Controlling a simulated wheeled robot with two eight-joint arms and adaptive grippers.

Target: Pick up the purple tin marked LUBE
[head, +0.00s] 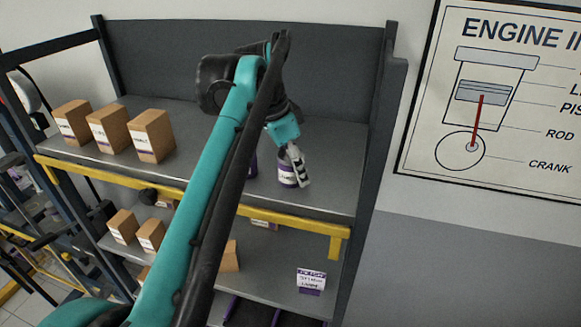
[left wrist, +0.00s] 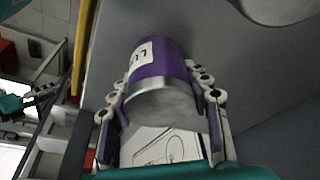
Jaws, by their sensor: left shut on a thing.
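The purple tin (head: 286,173) with a white label is at the upper shelf, right of my arm in the head view. My left gripper (head: 297,165) is at the tin, with one pale finger across its right side. In the left wrist view the purple tin (left wrist: 162,60) lies between the two fingers of my left gripper (left wrist: 163,98), which is shut on it. Its label is partly visible, and I cannot read the whole word. I cannot tell whether the tin touches the shelf.
Another purple item (head: 252,164) is mostly hidden behind my left arm. Several cardboard boxes (head: 151,136) stand on the left of the upper shelf (head: 335,180). A yellow rail (head: 290,226) runs along its front edge.

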